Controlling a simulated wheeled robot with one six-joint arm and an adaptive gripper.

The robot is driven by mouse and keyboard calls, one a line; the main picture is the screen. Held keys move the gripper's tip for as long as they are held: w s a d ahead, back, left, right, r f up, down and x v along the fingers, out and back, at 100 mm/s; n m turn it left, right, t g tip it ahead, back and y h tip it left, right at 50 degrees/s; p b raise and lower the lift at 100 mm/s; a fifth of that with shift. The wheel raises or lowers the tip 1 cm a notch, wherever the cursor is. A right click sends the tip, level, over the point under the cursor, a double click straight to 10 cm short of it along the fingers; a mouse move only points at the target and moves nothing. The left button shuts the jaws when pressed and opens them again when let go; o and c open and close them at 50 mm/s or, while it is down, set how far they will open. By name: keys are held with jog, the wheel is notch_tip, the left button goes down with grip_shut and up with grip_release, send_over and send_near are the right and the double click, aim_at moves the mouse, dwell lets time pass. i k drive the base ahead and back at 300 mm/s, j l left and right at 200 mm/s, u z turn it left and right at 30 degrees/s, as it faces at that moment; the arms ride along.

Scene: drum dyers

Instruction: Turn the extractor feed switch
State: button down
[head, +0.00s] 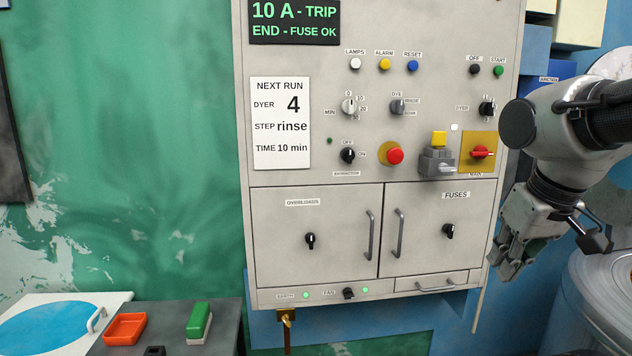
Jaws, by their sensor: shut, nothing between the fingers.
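The extractor feed switch (348,156) is a small black rotary knob on the grey control panel, between OFF and ON marks. A label below it seems to read EXTRACTOR, but the print is small. I cannot tell which mark the knob points at. A small dark green lamp (330,140) sits just up and left of it. My gripper (500,266) is at the right edge of the cabinet, right of and lower than the switch, well apart from it. Its fingers point down and left, are shut and hold nothing.
A red mushroom button (395,156) sits close right of the switch. A grey block with a yellow top (438,155) and a red main switch (481,153) stand further right. Door handles (371,235) stick out below. A table (225,325) holds an orange tray (126,328).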

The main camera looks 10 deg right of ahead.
aim_at(346, 154)
jog(key=i, duration=0.9)
